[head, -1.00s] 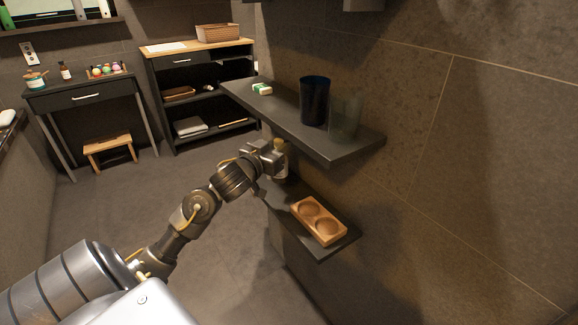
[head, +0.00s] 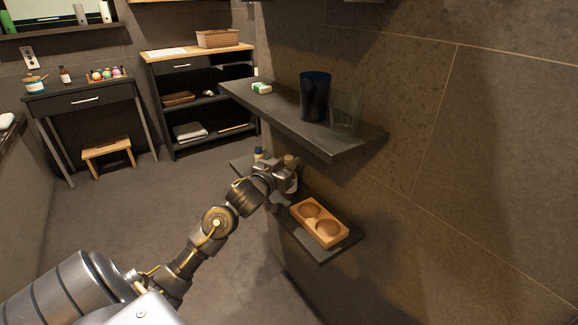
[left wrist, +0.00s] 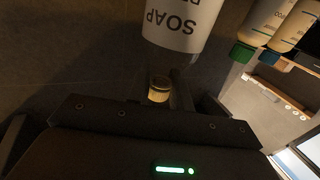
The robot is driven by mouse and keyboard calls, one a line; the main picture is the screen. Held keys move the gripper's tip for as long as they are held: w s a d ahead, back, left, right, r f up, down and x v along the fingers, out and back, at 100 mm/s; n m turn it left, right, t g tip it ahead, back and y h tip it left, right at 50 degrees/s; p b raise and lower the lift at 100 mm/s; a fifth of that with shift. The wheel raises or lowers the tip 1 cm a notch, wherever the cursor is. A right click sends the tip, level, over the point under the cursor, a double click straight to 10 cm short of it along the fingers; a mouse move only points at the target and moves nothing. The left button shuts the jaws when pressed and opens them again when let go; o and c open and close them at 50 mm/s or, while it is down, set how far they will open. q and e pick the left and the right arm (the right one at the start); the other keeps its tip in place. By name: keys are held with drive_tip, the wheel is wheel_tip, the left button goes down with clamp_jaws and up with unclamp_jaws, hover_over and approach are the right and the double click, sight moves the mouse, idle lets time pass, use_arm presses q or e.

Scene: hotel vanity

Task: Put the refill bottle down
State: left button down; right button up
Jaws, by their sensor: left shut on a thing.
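My left gripper (head: 288,175) is shut on the refill bottle (head: 292,186), at the lower wall shelf. The bottle has a pale body and a tan cap, and is partly hidden by the gripper. In the left wrist view, the bottle (left wrist: 183,25) shows a white label reading SOAP, upside down in the picture, with its cap (left wrist: 159,90) between the fingers. A wooden holder (head: 320,222) with two round, empty recesses lies on the lower shelf (head: 343,243), nearer than the gripper. I cannot tell whether the bottle touches the shelf.
Two more bottles, blue-capped (head: 259,153) and green-capped (left wrist: 242,52), stand farther back on the lower shelf. The upper shelf (head: 335,150) overhangs, with a dark blue cup (head: 315,97), a clear glass (head: 346,110) and a green-white box (head: 262,88). The wall closes the right side.

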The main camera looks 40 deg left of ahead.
use_arm(q)
drive_tip(key=shift+f, duration=0.2)
drive_tip(key=c, duration=1.3)
unclamp_jaws()
drive_tip(key=shift+r, duration=0.15)
